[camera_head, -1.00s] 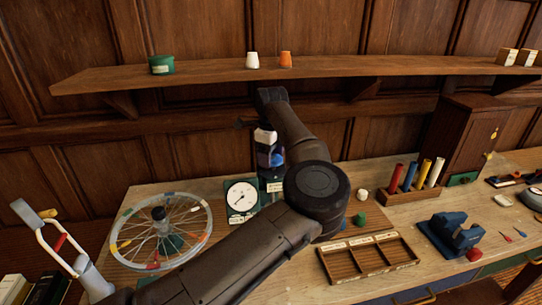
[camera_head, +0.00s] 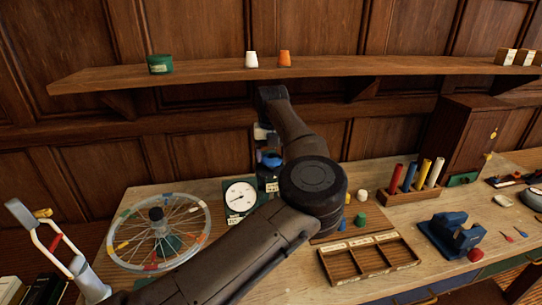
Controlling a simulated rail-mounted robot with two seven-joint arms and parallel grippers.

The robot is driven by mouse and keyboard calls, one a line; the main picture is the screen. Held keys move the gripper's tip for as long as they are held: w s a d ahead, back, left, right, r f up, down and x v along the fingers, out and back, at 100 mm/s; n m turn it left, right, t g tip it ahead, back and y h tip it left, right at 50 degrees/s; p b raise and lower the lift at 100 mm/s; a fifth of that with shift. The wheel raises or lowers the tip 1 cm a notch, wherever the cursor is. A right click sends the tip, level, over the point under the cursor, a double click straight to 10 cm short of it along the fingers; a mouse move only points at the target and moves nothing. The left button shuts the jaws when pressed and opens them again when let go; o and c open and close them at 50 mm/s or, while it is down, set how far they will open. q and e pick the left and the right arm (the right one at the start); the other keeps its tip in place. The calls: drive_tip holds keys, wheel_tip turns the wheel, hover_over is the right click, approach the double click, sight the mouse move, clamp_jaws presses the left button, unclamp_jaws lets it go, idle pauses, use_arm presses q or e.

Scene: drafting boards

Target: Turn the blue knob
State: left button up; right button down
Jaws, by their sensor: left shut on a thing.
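The blue knob (camera_head: 270,159) shows at the back of the bench, just right of the white dial gauge (camera_head: 240,196), above a dark green labelled block (camera_head: 270,183). My left arm reaches in from the lower left and bends down over it. My left gripper (camera_head: 265,148) points down and is shut on the knob; its fingertips are small and partly hidden by my forearm. My right gripper is not in view.
A spoked wheel (camera_head: 198,223) lies left of the gauge. A wooden compartment tray (camera_head: 342,266), coloured cylinders in a rack (camera_head: 407,195) and a blue clamp-like device (camera_head: 450,234) stand to the right. A shelf (camera_head: 205,77) runs above the bench.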

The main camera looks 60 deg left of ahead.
use_arm(q)
drive_tip(key=m, duration=0.3)
drive_tip(key=shift+m+b, duration=0.3)
drive_tip(key=shift+b, duration=0.05)
drive_tip(key=m, duration=0.2)
drive_tip(key=shift+w+d+m+b, duration=0.1)
drive_tip(key=shift+m+b, duration=0.2)
drive_tip(key=shift+m, duration=0.1)
drive_tip(key=m+b, duration=0.1)
drive_tip(key=m, duration=0.5)
drive_tip(key=shift+d+b, duration=0.1)
drive_tip(key=shift+b, duration=0.3)
drive_tip(key=m+b, duration=0.1)
drive_tip(key=m, duration=0.3)
drive_tip(key=shift+d, duration=0.1)
drive_tip(key=m+b, duration=0.1)
drive_tip(key=m, duration=0.2)
drive_tip(key=shift+m+b, duration=0.3)
drive_tip(key=shift+b, duration=0.05)
drive_tip(key=m+b, duration=0.2)
drive_tip(key=m, duration=0.3)
drive_tip(key=shift+d, duration=0.1)
drive_tip(key=shift+m, duration=0.3)
drive_tip(key=o, duration=0.9)
drive_tip(key=shift+o, duration=0.2)
